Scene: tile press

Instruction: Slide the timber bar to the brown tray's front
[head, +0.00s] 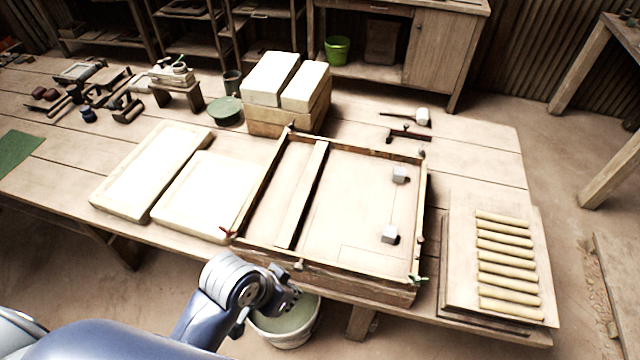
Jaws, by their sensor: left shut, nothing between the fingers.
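The brown tray (325,272) is a shallow wooden frame on the table, with its near wall along the table's front edge. The timber bar (302,195) is a long pale strip lying inside it, left of the middle, running from the far wall towards the near wall. My left gripper (290,299) is shut and empty, just in front of the tray's near wall, apart from the bar. Part of its fingers is hard to make out. My right gripper is not in view.
Two small grey blocks (389,234) sit on the tray's right part. Pale slabs (205,195) lie left of the tray; a board with several rolls (508,262) lies right. A wooden box with white blocks (285,120) stands behind. A bucket (285,325) stands below the table edge.

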